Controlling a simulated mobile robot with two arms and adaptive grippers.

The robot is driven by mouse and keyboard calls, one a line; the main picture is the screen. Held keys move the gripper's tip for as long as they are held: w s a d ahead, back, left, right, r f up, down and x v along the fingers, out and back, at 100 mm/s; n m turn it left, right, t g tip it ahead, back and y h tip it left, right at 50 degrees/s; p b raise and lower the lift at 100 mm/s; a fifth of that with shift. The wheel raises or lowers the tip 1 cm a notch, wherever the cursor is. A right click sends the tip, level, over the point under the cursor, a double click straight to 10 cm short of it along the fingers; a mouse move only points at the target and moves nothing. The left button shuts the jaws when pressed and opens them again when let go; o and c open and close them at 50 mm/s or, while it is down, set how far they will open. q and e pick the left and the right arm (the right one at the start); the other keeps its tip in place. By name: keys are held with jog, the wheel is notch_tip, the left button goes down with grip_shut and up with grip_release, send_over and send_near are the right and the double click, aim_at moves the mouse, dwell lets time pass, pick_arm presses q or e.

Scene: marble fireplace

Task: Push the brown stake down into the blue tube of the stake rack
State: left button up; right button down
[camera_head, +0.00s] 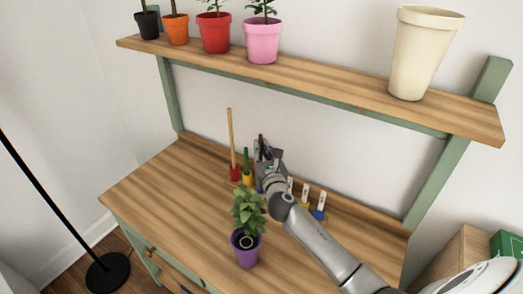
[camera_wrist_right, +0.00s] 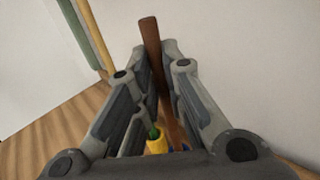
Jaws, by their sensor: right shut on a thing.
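The brown stake (camera_head: 261,141) stands close to upright between the fingers of my right gripper (camera_head: 266,158). In the wrist view the right gripper (camera_wrist_right: 153,75) is shut on the brown stake (camera_wrist_right: 151,42), whose top sticks out past the fingers. A bit of blue, likely the blue tube (camera_wrist_right: 184,147), shows at the stake's lower end; how deep the stake sits is hidden. In the head view the gripper covers most of that tube. In the rack, the red tube (camera_head: 235,174) holds a tan stake (camera_head: 231,135) and the yellow tube (camera_head: 247,180) a green stake (camera_head: 246,160).
A leafy plant in a purple pot (camera_head: 246,250) stands in front of the gripper. White labels with coloured bases (camera_head: 319,206) stand right of it. A shelf (camera_head: 330,98) above holds several pots, including a tall cream one (camera_head: 422,55). The bench's left side (camera_head: 165,195) is clear.

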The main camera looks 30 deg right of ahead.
jog(key=shift+f, duration=0.25)
jog(key=c, duration=1.4)
grip_release()
jog(key=shift+c, duration=0.2)
jog(key=shift+s, duration=0.1)
jog(key=v, duration=1.2)
jog(key=shift+f, duration=0.1)
